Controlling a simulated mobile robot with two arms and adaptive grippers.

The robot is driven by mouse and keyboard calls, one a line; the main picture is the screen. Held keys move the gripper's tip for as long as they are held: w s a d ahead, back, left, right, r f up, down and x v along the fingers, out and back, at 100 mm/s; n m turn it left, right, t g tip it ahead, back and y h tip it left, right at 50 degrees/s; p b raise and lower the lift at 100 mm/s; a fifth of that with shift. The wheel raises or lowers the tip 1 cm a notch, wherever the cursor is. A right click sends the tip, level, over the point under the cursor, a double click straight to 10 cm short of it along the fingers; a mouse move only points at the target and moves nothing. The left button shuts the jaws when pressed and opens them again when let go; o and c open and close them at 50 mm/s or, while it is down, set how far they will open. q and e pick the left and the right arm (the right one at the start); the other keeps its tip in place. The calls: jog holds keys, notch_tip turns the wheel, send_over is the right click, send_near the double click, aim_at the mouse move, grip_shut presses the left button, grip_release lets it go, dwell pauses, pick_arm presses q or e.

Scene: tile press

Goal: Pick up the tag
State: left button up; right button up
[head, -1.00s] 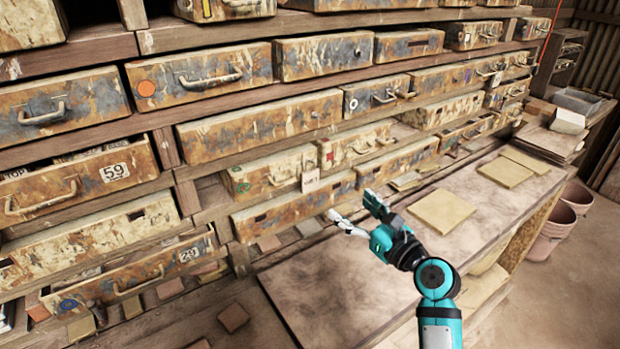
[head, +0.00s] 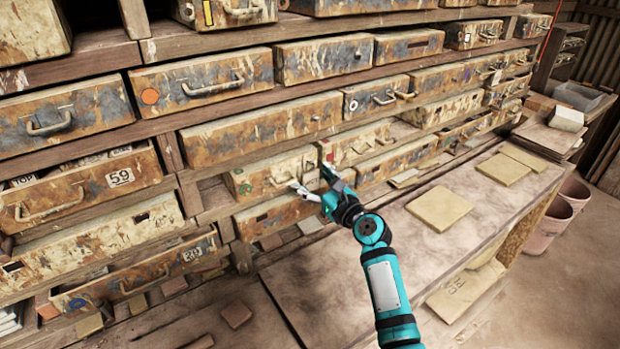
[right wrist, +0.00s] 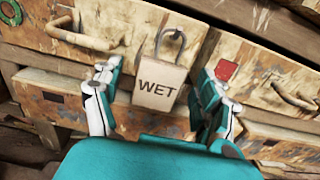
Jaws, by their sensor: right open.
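The tag (right wrist: 161,84) is a pale, worn rectangle marked "WET", hanging by a dark wire loop in front of the drawers. My right gripper (right wrist: 156,78) is open, with one finger on each side of the tag. Gaps show between the tag and both fingers, so it is not gripped. In the head view my right gripper (head: 311,180) is at the front of the cream drawer (head: 262,174) with the green mark, and it mostly hides the tag there. My left gripper is not in view.
A drawer with a red square (right wrist: 265,85) is right of the tag. A drawer handle (right wrist: 80,36) is at its left. Below is a bench top (head: 330,265) with a flat tile (head: 439,208). Pink buckets (head: 552,222) stand at the right.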

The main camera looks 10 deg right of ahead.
jog(key=shift+w+a, duration=0.1)
jog(key=shift+w, duration=0.05)
jog(key=shift+c, duration=1)
jog(key=c, duration=0.9)
jog(key=shift+o, duration=0.2)
